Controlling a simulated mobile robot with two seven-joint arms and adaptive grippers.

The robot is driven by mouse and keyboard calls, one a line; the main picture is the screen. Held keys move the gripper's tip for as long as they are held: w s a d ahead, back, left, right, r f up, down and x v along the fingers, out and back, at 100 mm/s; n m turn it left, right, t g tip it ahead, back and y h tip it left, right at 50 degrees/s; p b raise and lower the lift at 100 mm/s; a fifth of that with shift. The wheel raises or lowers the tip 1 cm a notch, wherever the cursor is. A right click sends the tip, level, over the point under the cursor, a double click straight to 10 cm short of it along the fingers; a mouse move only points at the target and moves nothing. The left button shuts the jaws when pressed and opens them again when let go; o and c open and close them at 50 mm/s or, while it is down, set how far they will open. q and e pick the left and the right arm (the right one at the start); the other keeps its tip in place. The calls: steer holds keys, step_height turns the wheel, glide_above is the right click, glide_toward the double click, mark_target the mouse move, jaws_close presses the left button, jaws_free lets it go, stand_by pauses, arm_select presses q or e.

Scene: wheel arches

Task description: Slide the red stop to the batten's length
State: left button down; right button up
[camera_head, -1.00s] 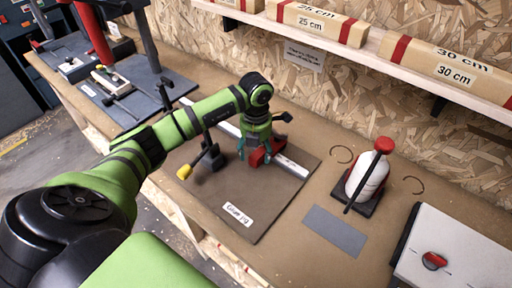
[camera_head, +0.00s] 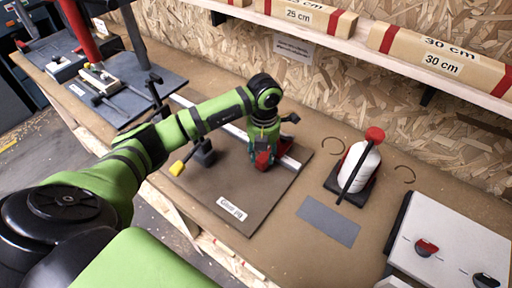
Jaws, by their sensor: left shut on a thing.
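The red stop (camera_head: 264,161) sits on the pale metal rail (camera_head: 290,163) of the dark jig board, toward the rail's right end. My left gripper (camera_head: 263,150) points down over the stop and is shut on it, hiding much of it. The jig board (camera_head: 205,190) carries a white label (camera_head: 232,207) at its front edge and a clamp with a yellow tip (camera_head: 177,168) to the left. Battens marked 25 cm (camera_head: 304,15) and 30 cm (camera_head: 440,58) lie on the shelf. My right gripper is out of view.
A white bottle with a red top (camera_head: 362,165) stands right of the jig. A grey flat strip (camera_head: 329,221) lies in front of it. A pale box with a red knob (camera_head: 445,245) is at the right. A second dark fixture (camera_head: 130,90) stands at the back left.

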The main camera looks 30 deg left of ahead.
arm_select(q)
steer(key=shift+a, duration=0.1)
steer(key=c, duration=0.7)
jaws_free()
steer(key=shift+r, duration=0.1)
step_height(320, 180, up, 12)
steer(key=shift+f, duration=0.1)
